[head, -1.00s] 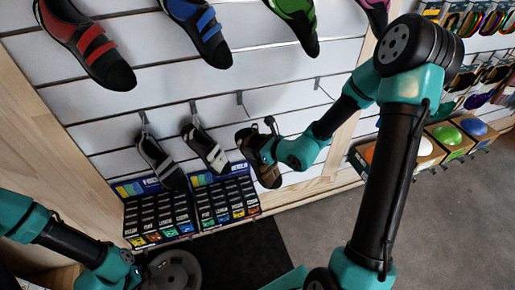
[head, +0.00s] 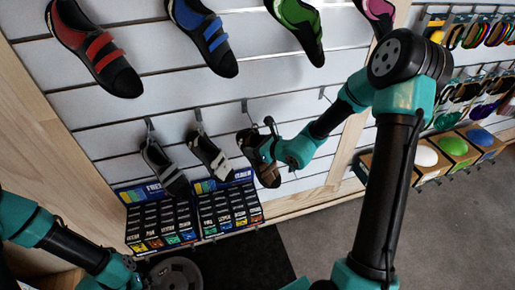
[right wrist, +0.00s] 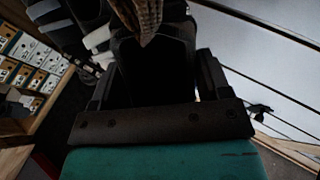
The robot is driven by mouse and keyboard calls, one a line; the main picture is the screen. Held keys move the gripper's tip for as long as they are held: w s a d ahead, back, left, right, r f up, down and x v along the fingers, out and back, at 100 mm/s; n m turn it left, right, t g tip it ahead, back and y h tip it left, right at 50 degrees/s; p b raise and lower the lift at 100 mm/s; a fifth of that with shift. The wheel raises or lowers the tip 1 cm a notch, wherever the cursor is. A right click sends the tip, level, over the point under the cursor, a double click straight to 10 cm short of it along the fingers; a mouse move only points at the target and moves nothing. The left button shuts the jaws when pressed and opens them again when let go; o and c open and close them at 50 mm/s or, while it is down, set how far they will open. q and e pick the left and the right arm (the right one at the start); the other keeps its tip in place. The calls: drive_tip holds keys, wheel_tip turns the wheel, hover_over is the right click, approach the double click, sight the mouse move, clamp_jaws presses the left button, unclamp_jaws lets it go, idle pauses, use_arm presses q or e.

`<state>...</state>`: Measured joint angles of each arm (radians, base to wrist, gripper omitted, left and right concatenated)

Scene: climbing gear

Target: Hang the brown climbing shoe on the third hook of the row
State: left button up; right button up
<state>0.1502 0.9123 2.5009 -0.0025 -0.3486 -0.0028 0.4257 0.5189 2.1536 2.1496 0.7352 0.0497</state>
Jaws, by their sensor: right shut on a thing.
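The brown climbing shoe (head: 267,174) hangs toe down in front of the white slatted wall in the head view. My right gripper (head: 268,146) is shut on its upper part. In the right wrist view, the dark shoe and a brown woven part (right wrist: 148,22) show between the fingers. The third hook (head: 244,106) from the left is bare and sits just above the shoe's heel. I cannot tell whether the shoe touches it. A grey-black shoe (head: 163,168) hangs on the first hook, a black-and-white shoe (head: 209,155) on the second.
Another bare hook (head: 322,94) is to the right. Red (head: 95,48), blue (head: 203,36) and green (head: 300,27) shoes hang above. A display of small boxes (head: 190,215) stands below the hooks. Holds in boxes (head: 453,148) are at the right.

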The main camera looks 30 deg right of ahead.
drive_tip(key=shift+w+d+f, duration=0.1)
drive_tip(key=shift+w+d, duration=0.1)
drive_tip(key=shift+w, duration=1.1)
drive_tip(key=shift+w+d, duration=0.15)
drive_tip(key=shift+w, duration=1.1)
drive_tip(key=shift+w+d+f, duration=0.15)
drive_tip(key=shift+w+f, duration=0.45)
drive_tip(key=shift+w, duration=0.05)
drive_tip(key=o, duration=1.1)
drive_tip(key=shift+s, duration=0.15)
drive_tip(key=v, duration=1.7)
drive_tip(key=shift+d, duration=0.15)
